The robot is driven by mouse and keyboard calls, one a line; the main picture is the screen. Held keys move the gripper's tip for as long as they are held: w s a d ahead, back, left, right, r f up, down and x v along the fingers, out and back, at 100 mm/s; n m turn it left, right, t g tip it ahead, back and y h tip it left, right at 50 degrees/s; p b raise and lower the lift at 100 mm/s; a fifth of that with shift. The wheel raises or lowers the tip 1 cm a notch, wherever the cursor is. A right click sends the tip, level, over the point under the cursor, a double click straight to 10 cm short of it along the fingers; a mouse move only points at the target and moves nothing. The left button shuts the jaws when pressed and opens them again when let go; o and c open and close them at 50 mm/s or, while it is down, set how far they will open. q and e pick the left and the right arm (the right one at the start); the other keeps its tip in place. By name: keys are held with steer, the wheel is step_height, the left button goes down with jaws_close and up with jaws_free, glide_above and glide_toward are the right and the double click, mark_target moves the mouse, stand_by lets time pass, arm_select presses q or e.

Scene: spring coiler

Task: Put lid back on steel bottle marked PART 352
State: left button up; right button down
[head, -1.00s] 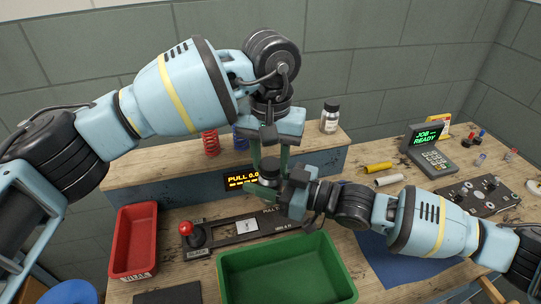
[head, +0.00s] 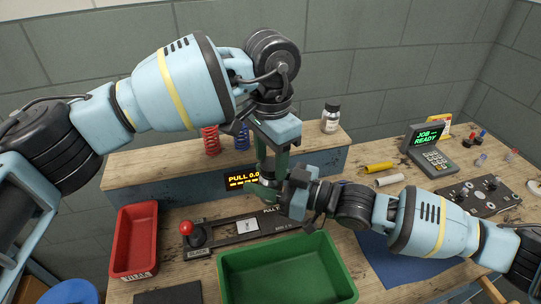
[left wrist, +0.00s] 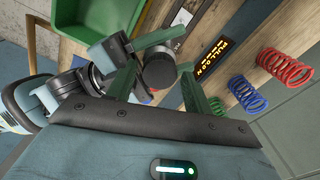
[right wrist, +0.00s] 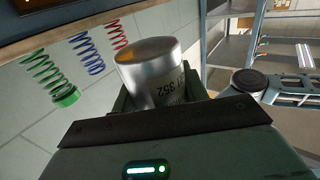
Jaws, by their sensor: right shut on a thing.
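My right gripper (head: 280,192) is shut on the steel bottle (right wrist: 155,75), whose side shows "352" and whose bare shiny end faces the right wrist camera. A dark round lid (left wrist: 158,70) shows at the bottle's upper end in the left wrist view. I cannot tell whether it is fully seated. My left gripper (left wrist: 160,85) points down from above, its green fingers apart on either side of the lid. In the head view the left gripper (head: 272,165) and right gripper overlap and hide most of the bottle and lid.
A shelf (head: 150,168) behind carries red (head: 210,140) and blue (head: 242,136) springs and another dark-capped bottle (head: 331,115). Below are a red tray (head: 121,270), a green tray (head: 335,294) and a puller with a red knob (head: 186,228).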

arm_select(q)
steer(key=shift+o, duration=0.6)
steer(key=shift+r, duration=2.3)
steer(key=shift+c, duration=0.5)
